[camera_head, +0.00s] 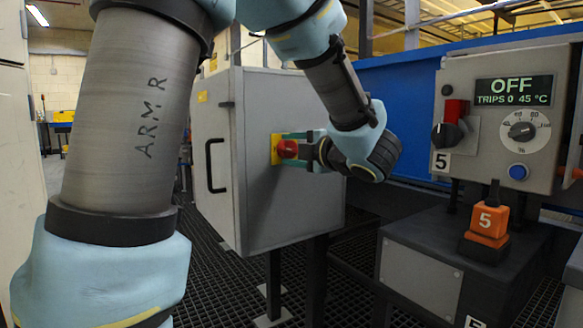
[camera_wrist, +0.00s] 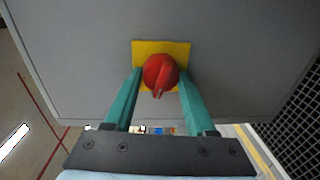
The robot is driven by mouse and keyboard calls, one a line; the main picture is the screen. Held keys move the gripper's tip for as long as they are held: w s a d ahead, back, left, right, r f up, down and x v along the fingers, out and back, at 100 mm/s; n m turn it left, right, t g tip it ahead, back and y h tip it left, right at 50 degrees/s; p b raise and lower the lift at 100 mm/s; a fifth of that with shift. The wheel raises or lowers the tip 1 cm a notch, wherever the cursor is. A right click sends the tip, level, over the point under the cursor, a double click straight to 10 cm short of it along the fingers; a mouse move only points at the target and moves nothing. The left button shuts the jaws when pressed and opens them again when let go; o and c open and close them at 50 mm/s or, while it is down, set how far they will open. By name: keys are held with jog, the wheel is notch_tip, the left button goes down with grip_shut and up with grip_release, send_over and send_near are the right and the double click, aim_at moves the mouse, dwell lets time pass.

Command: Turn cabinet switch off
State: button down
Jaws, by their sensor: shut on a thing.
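The cabinet switch (camera_head: 287,149) is a red rotary knob on a yellow plate (camera_head: 276,144), set on the side of the grey cabinet (camera_head: 225,215). In the wrist view the red knob (camera_wrist: 160,72) sits in front of its yellow plate (camera_wrist: 146,47), its ridge pointing toward the bottom of the picture and slightly left. My gripper (camera_head: 296,148) is at the knob. In the wrist view its two green fingers (camera_wrist: 160,85) lie on either side of the knob and are shut on it. The far side of the knob is hidden.
A grey control box (camera_head: 510,110) on the right has a display reading "OFF, TRIPS 0 45 °C", a black rotary knob (camera_head: 446,135), a dial and a blue button. The cabinet has a black handle (camera_head: 210,165). Dark grating covers the floor.

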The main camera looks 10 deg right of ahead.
jog(key=shift+f+n+b, duration=0.2)
jog(key=shift+n+b, duration=1.2)
jog(key=shift+b, duration=0.35)
jog(key=shift+r, duration=0.1)
jog(key=shift+c, duration=1.1)
grip_release()
jog(key=p+v, duration=0.2)
jog(key=v, duration=0.8)
jog(key=shift+s, duration=0.45)
jog(key=shift+d, duration=0.15)
